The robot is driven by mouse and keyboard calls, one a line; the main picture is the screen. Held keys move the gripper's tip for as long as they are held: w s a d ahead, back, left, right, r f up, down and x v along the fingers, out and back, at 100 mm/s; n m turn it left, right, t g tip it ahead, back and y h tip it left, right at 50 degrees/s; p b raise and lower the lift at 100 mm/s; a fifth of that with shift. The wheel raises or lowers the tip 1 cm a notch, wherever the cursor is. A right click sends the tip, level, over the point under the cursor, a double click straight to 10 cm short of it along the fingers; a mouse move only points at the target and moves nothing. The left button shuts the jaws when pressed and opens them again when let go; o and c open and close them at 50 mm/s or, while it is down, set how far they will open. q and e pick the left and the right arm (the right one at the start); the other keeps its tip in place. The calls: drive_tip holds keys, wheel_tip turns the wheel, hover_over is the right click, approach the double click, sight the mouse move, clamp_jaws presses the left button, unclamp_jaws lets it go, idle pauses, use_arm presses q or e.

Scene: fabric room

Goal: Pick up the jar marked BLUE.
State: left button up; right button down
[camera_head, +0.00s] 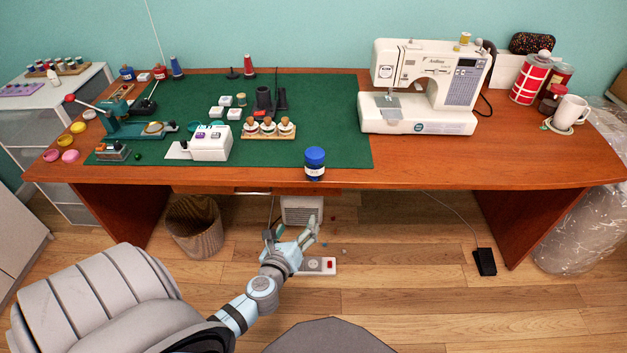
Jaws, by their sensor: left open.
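A blue jar (315,158) with a blue lid and a small pale label stands upright near the front edge of the table, on the front edge of the green mat (345,130). The label is too small to read. Another small blue jar (127,75) stands at the back left of the table. My left gripper (291,232) is open and empty. It shows in front of the table, below the tabletop edge and a little left of the near blue jar, apart from it. My right gripper is not in view.
A wooden rack (268,134) with several corked jars and a white box (208,145) stand left of the near blue jar. A sewing machine (425,88) stands behind right. The wooden tabletop (480,160) is clear at the front right. A wicker basket (194,232) stands under the table.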

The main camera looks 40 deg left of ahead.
sight(312, 170)
use_arm(q)
wheel_tip(312, 170, up, 8)
drive_tip(key=w+f+m+t+y+b, duration=0.1)
drive_tip(key=w+m+t, duration=0.2)
drive_tip(key=m, duration=0.2)
drive_tip(key=x, duration=0.4)
drive_tip(key=r+b+x, duration=0.1)
drive_tip(key=x, duration=0.8)
drive_tip(key=shift+w+a+r, duration=0.15)
drive_tip(key=shift+a+r, duration=0.25)
drive_tip(key=shift+a, duration=0.05)
drive_tip(key=shift+r, duration=0.1)
drive_tip(key=c, duration=1.4)
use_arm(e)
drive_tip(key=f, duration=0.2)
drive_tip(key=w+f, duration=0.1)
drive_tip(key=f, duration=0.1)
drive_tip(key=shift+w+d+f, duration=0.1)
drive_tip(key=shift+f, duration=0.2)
